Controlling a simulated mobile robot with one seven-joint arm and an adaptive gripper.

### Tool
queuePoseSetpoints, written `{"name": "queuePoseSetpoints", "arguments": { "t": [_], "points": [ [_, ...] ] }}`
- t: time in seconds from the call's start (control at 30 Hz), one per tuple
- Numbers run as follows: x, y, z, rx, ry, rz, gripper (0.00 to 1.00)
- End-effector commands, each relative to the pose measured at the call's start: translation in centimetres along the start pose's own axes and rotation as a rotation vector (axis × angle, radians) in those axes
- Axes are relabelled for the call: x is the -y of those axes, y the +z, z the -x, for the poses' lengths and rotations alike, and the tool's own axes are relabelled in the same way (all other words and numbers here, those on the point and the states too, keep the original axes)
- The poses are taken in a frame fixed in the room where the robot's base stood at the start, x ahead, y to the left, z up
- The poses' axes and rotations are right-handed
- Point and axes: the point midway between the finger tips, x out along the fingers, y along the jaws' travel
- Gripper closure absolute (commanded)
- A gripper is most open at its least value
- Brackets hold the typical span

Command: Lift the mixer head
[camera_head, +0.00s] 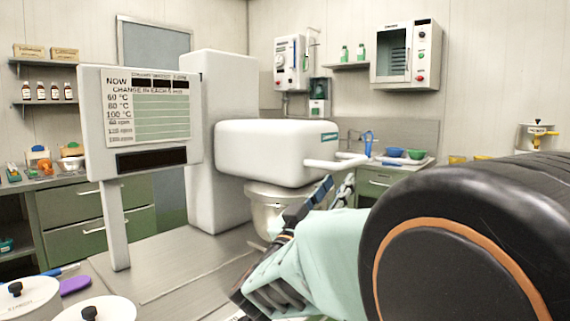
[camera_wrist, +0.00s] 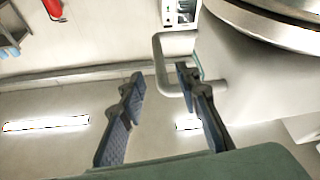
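The white mixer head (camera_head: 275,152) lies level over the metal bowl (camera_head: 275,207) in the head view. Its pale bar handle (camera_head: 338,163) sticks out at the right end. In the wrist view the handle (camera_wrist: 163,62) is a squared loop, and part of the mixer head and bowl appears at upper right. My gripper (camera_head: 338,188) is just below and in front of the handle. Its two dark fingers (camera_wrist: 157,75) are apart and hold nothing. In the wrist view the loop's outer bar appears between the fingertips, and the right finger overlaps the loop. Contact cannot be told.
A white display board (camera_head: 148,118) on a post stands left of the mixer. White lids (camera_head: 95,310) with black knobs sit at the lower left. Green and blue bowls (camera_head: 400,154) rest on the counter behind. The bench left of my arm is mostly clear.

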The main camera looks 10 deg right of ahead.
Motion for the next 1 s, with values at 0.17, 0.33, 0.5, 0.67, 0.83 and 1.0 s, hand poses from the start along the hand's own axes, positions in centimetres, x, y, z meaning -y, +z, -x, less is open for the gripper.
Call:
{"name": "queuePoseSetpoints", "arguments": {
  "t": [0.17, 0.33, 0.5, 0.67, 0.83, 1.0],
  "points": [
    [-0.1, 0.2, -3.4, 0.001, 0.004, 0.0, 0.7],
    [-0.1, 0.2, -6.5, 0.0, 0.004, -0.001, 0.7],
    [-0.1, 0.1, -8.6, 0.001, 0.002, 0.0, 0.7],
    [-0.1, 0.1, -9.3, 0.001, 0.0, 0.0, 0.7],
    [-0.1, 0.1, -9.3, 0.001, 0.0, -0.001, 0.7],
    [-0.1, 0.1, -9.3, 0.001, 0.0, -0.001, 0.81]
  ]
}}
